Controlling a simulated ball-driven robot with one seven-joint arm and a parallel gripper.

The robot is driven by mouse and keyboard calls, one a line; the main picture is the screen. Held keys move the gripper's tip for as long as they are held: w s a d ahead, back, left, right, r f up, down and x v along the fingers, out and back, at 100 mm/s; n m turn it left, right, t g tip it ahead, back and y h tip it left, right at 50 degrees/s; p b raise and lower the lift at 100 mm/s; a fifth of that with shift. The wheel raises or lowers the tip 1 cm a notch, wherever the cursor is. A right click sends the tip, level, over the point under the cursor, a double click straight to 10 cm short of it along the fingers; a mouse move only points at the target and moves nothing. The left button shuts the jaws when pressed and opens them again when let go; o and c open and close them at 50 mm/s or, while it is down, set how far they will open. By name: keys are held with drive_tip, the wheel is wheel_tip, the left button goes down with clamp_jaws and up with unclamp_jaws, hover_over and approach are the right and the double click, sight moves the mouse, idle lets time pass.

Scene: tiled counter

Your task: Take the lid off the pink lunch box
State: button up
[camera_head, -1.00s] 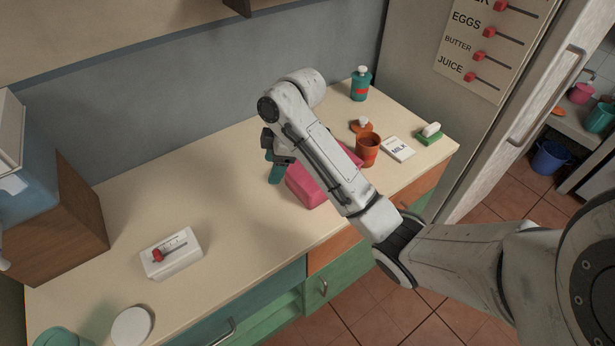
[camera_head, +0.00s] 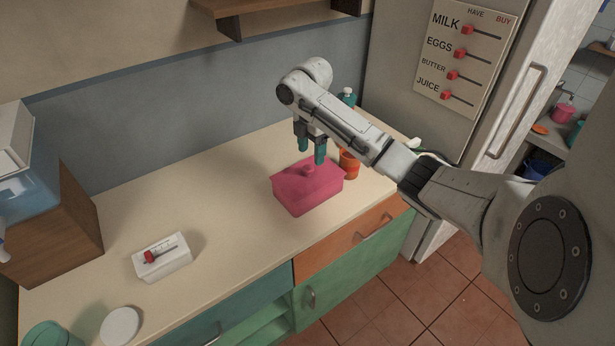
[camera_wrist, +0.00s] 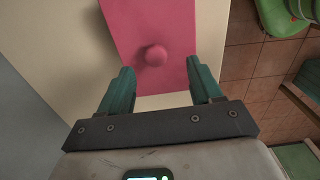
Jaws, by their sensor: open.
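The pink lunch box (camera_head: 309,192) sits on the counter with its pink lid on. A round pink knob (camera_head: 308,170) stands up from the lid. My gripper (camera_head: 311,158) is open, pointing down just above the lid, with its teal fingertips close to the knob. In the wrist view, the lid (camera_wrist: 150,22) fills the upper middle and the knob (camera_wrist: 155,55) lies between and a little beyond the two fingers of my gripper (camera_wrist: 158,84). The fingers are apart from the knob and hold nothing.
An orange cup (camera_head: 349,163) stands close to the right of the box, and a teal bottle (camera_head: 347,97) stands behind my arm. A white box with a red slider (camera_head: 163,257) is at the left. The counter between them is clear.

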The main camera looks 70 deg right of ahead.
sight(308, 167)
drive_tip(key=shift+w+f+p, duration=0.2)
drive_tip(key=shift+f+p, duration=0.15)
drive_tip(key=shift+f, duration=1.05)
drive_tip(key=shift+w+f+p, duration=0.2)
drive_tip(key=shift+f+p, duration=0.15)
drive_tip(key=shift+f, duration=1.05)
clamp_jaws()
